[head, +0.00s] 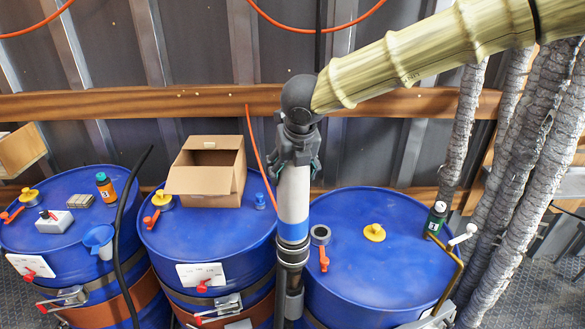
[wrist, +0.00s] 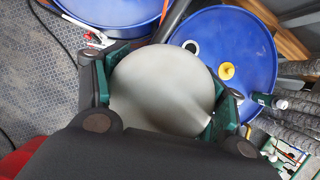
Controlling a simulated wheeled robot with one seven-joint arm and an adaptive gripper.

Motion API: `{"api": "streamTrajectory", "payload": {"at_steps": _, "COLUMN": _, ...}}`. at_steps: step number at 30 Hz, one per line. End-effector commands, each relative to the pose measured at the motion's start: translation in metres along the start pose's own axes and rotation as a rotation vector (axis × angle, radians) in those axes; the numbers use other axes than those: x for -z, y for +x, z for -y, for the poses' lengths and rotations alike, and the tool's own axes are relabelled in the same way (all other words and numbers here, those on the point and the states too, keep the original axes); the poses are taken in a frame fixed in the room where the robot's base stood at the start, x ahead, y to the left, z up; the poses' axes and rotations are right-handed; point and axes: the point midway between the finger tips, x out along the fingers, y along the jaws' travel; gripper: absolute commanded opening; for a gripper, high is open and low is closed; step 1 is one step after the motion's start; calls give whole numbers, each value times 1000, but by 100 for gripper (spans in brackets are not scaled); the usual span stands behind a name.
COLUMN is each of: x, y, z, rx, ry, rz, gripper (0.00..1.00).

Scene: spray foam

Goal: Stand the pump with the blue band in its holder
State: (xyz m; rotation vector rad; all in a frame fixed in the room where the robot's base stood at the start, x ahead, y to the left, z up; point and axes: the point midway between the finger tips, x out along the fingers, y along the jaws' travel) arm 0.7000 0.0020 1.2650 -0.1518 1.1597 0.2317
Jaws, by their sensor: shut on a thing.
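The pump (head: 293,195) has a pale grey-white body with a blue band (head: 292,231) near its lower end and dark parts below the band. It looks upright. My gripper (head: 292,153) is shut on its upper end from above. In the wrist view the pump's round pale top (wrist: 160,85) fills the space between the green-padded fingers (wrist: 168,90). A dark grey tube (head: 293,305), which may be the holder, stands between the middle and right drums, directly below the pump. I cannot tell whether the pump's lower end is inside it or only in line with it.
Blue drums stand left (head: 60,262), middle (head: 240,225) and right (head: 360,290). An open cardboard box (head: 207,180) sits on the middle drum. A green bottle (head: 436,216) stands on the right drum. Grey wrapped pipes (head: 530,190) rise at the right. A black hose (head: 124,215) crosses the left drum.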

Motion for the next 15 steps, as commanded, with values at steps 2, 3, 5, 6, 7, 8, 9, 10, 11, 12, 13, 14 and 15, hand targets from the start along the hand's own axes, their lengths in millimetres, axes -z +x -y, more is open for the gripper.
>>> {"api": "streamTrajectory", "payload": {"at_steps": 2, "x": -2, "y": -2, "z": 0, "rx": -1, "ry": 0, "rz": 5, "gripper": 0}}
{"api": "streamTrajectory", "payload": {"at_steps": 3, "x": -2, "y": -2, "z": 0, "rx": -1, "ry": 0, "rz": 5, "gripper": 0}}
{"api": "streamTrajectory", "payload": {"at_steps": 5, "x": -2, "y": -2, "z": 0, "rx": -1, "ry": 0, "rz": 5, "gripper": 0}}
{"api": "streamTrajectory", "payload": {"at_steps": 6, "x": -2, "y": -2, "z": 0, "rx": -1, "ry": 0, "rz": 5, "gripper": 0}}
{"api": "streamTrajectory", "payload": {"at_steps": 7, "x": -2, "y": -2, "z": 0, "rx": -1, "ry": 0, "rz": 5, "gripper": 0}}
{"api": "streamTrajectory", "payload": {"at_steps": 8, "x": -2, "y": -2, "z": 0, "rx": -1, "ry": 0, "rz": 5, "gripper": 0}}
{"api": "streamTrajectory", "payload": {"at_steps": 9, "x": -2, "y": -2, "z": 0, "rx": -1, "ry": 0, "rz": 5, "gripper": 0}}
{"api": "streamTrajectory", "payload": {"at_steps": 10, "x": -2, "y": -2, "z": 0, "rx": -1, "ry": 0, "rz": 5, "gripper": 75}}
{"api": "streamTrajectory", "payload": {"at_steps": 11, "x": -2, "y": -2, "z": 0, "rx": -1, "ry": 0, "rz": 4, "gripper": 80}}
{"api": "streamTrajectory", "payload": {"at_steps": 12, "x": -2, "y": -2, "z": 0, "rx": -1, "ry": 0, "rz": 4, "gripper": 87}}
{"api": "streamTrajectory", "payload": {"at_steps": 13, "x": -2, "y": -2, "z": 0, "rx": -1, "ry": 0, "rz": 3, "gripper": 93}}
{"api": "streamTrajectory", "payload": {"at_steps": 14, "x": -1, "y": -1, "z": 0, "rx": -1, "ry": 0, "rz": 3, "gripper": 96}}
{"api": "streamTrajectory", "payload": {"at_steps": 15, "x": -1, "y": -1, "z": 0, "rx": -1, "ry": 0, "rz": 3, "gripper": 96}}
